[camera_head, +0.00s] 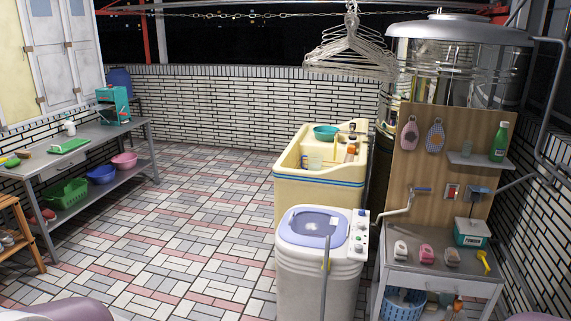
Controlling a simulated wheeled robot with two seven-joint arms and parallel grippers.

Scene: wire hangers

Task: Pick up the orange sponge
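I cannot make out a clearly orange sponge. A small yellow-green block (11,162) and a brownish piece (25,154) lie at the left end of the grey metal table (93,147); both are too small to identify surely. On the cabinet top (405,265) at the right, a white item (401,250), a pink item (427,253) and a brownish item (452,257) lie in a row. Neither of my grippers is in view.
A washing machine (318,285) stands in front of a cream sink (318,190), left of the cabinet. Wire hangers (352,50) hang above. A green basket (66,193) and blue basin (102,174) sit on the left table's lower shelf. The tiled floor between is clear.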

